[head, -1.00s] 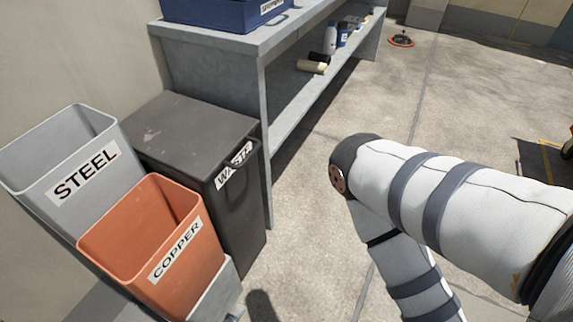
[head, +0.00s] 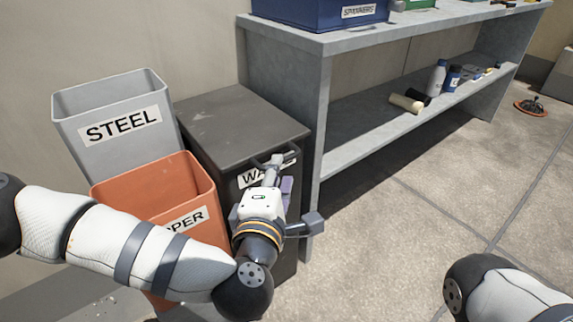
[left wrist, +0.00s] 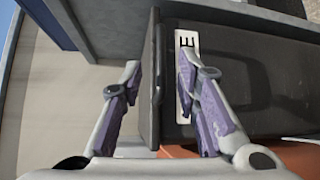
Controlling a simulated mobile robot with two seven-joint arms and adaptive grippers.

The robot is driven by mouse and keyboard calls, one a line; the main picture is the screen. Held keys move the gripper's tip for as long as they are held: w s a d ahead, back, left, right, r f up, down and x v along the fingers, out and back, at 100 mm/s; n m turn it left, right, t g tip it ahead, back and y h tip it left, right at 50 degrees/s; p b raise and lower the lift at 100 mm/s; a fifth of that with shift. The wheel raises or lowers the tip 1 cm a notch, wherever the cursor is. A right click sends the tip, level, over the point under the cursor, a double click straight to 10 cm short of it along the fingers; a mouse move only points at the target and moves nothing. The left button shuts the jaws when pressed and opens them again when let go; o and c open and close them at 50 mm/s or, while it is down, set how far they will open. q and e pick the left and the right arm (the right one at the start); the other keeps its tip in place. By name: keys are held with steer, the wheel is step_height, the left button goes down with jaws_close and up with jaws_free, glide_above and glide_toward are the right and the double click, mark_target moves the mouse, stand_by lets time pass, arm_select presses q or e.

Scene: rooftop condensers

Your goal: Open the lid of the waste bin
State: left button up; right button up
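The waste bin (head: 232,185) is dark grey with a white label on its front, partly hidden by my left arm. Its flat lid (head: 240,120) lies closed on top. My left gripper (head: 270,160) is at the upper front of the bin, by the lid's front edge. In the left wrist view, the fingers of my left gripper (left wrist: 158,65) stand apart, one on either side of the lid's edge (left wrist: 151,100). Whether they touch it I cannot tell. The bin's front (left wrist: 255,75) and part of the label show there. Of my right arm only a link shows; its gripper is out of view.
A grey STEEL bin (head: 120,150) and an orange COPPER bin (head: 150,190) stand left of the waste bin. A grey shelf bench (head: 325,110) stands close on its right, with a blue box (head: 310,12) on top.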

arm_select(q)
steer(key=b+x, duration=0.1)
steer(key=x, duration=0.4)
steer(key=shift+w+d+f, duration=0.15)
steer(key=shift+w, duration=0.15)
jaws_close()
